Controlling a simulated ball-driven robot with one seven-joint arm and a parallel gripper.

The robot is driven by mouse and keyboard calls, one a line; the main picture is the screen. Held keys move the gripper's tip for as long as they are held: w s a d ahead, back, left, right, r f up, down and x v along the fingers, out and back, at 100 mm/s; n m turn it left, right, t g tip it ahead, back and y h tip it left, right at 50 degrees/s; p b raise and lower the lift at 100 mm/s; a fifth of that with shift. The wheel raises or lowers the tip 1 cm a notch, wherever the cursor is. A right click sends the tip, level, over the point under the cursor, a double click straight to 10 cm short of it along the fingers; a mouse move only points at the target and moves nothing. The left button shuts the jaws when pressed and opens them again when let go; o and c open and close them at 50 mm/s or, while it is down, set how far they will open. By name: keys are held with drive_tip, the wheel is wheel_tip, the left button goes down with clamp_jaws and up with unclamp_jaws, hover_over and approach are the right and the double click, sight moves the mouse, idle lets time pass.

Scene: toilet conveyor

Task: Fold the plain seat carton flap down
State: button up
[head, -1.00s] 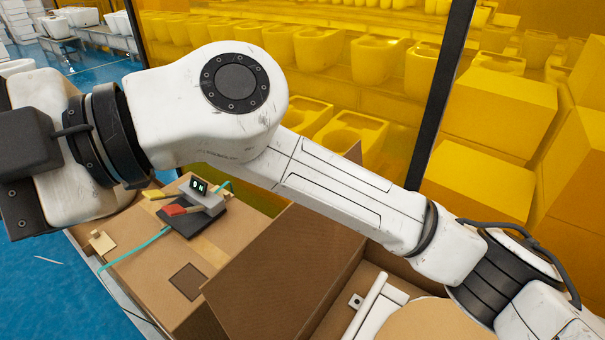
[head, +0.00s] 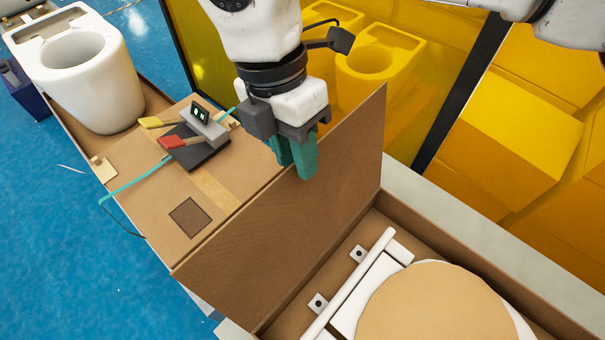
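The plain brown seat carton (head: 545,309) stands open at the lower right in the head view. Its plain flap (head: 290,230) stands up along the carton's left side. Inside lie a white seat part (head: 348,288) and a round tan panel (head: 435,305). My gripper (head: 298,160) hangs pointing down at the flap's upper edge, near its middle. Its teal fingers overlap the edge in the picture. I cannot tell whether they touch the flap. The fingers look close together, and the gap between them is unclear.
Left of the flap is a closed carton (head: 205,240) carrying a dark device (head: 198,145) with red and yellow handles and a teal strap (head: 135,185). A white toilet (head: 82,68) stands at the upper left. A yellow see-through screen (head: 470,90) runs behind. Blue floor lies left.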

sight(301, 188)
drive_tip(key=p+x, duration=0.1)
drive_tip(key=x, duration=0.5)
drive_tip(key=shift+s+f, duration=0.15)
drive_tip(key=shift+f, duration=0.05)
drive_tip(key=shift+c, duration=0.4)
clamp_jaws()
idle(0.8)
